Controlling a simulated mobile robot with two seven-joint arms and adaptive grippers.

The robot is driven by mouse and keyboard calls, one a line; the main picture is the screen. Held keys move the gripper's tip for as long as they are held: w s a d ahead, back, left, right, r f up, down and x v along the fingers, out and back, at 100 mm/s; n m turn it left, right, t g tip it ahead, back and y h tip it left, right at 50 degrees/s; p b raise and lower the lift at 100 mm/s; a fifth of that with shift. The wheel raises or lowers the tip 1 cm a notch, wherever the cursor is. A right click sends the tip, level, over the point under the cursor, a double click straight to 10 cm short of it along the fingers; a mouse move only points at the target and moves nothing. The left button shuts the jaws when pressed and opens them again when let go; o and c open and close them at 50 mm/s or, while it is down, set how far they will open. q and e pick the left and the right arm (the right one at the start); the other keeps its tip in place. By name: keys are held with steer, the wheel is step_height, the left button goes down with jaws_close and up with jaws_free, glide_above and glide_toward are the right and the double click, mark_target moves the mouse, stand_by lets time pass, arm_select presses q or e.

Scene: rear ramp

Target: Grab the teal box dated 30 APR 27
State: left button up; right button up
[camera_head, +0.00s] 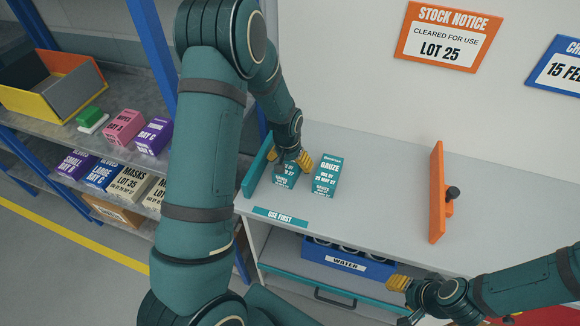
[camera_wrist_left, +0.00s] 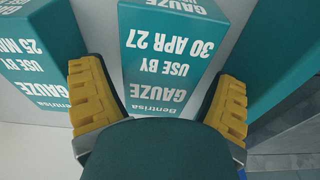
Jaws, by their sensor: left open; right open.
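The teal gauze box (camera_head: 284,180) stands on the grey shelf top, partly hidden by my left gripper in the head view. In the left wrist view the box (camera_wrist_left: 165,50) appears upside down and reads USE BY 30 APR 27. My left gripper (camera_head: 287,160) is open, with its yellow fingers on either side of this box; I cannot tell whether they touch it. A second teal gauze box (camera_head: 326,176), whose date starts with 25, stands to its right in the head view. My right gripper (camera_head: 403,299) is open and empty, low at the right, in front of the shelf.
A teal upright panel (camera_head: 257,167) stands close left of the box. A USE FIRST label (camera_head: 280,217) lies on the front edge. An orange divider (camera_head: 437,192) stands further right. A blue WATER crate (camera_head: 348,261) sits below. The surface between gauze and divider is clear.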

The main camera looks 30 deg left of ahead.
arm_select(q)
steer(key=shift+c, duration=0.4)
steer(key=c, duration=1)
steer(key=shift+r, duration=0.1)
